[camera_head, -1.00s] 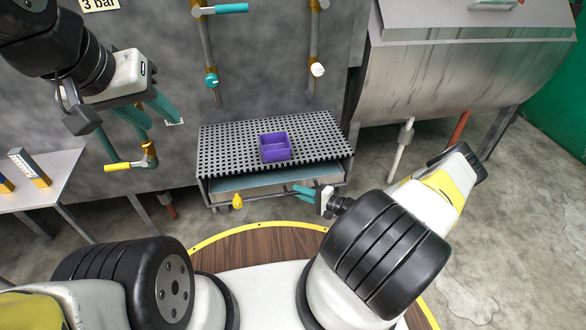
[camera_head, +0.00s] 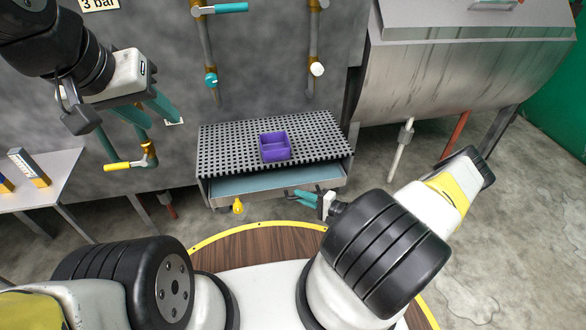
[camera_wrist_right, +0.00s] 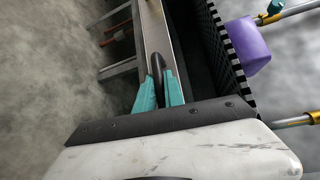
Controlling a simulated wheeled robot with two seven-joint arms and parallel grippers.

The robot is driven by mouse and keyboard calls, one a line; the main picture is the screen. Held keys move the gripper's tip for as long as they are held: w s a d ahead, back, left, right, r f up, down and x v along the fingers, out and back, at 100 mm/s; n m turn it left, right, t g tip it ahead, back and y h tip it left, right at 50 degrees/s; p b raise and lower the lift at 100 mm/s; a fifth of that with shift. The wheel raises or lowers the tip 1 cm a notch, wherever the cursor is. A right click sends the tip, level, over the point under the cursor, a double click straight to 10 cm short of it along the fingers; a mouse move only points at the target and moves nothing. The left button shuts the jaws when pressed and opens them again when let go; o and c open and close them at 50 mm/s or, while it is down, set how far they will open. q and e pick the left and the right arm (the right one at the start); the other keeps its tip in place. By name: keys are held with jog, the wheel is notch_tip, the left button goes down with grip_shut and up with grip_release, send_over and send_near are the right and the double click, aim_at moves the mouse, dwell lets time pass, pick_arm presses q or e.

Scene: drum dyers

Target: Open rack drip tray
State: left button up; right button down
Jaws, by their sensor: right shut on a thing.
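The rack (camera_head: 215,145) is a black perforated top on a metal frame against the grey wall. Under it, the drip tray (camera_head: 270,183), a shallow metal tray with a blue-grey inside, is partly pulled out toward me. My right gripper (camera_head: 290,194) is at the tray's front edge, right of its middle. In the right wrist view its teal fingers (camera_wrist_right: 159,92) are closed around a dark curved handle (camera_wrist_right: 157,66) on the tray's front wall (camera_wrist_right: 156,28). My left gripper (camera_head: 163,124) is raised at the upper left, fingers apart and empty, away from the rack.
A purple bin (camera_head: 275,147) stands on the rack top. A yellow-handled valve (camera_head: 125,166) and a white side table (camera_head: 40,180) are at the left. A yellow knob (camera_head: 238,206) is just before the tray. A large steel drum (camera_head: 450,75) is at the right. Floor before the tray is narrow.

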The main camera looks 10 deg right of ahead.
jog(key=s, duration=1.8)
jog(key=shift+s+d, duration=0.35)
jog(key=c, duration=1.5)
grip_release()
jog(key=shift+o, duration=0.2)
jog(key=v, duration=0.7)
jog(key=shift+s+d, duration=0.3)
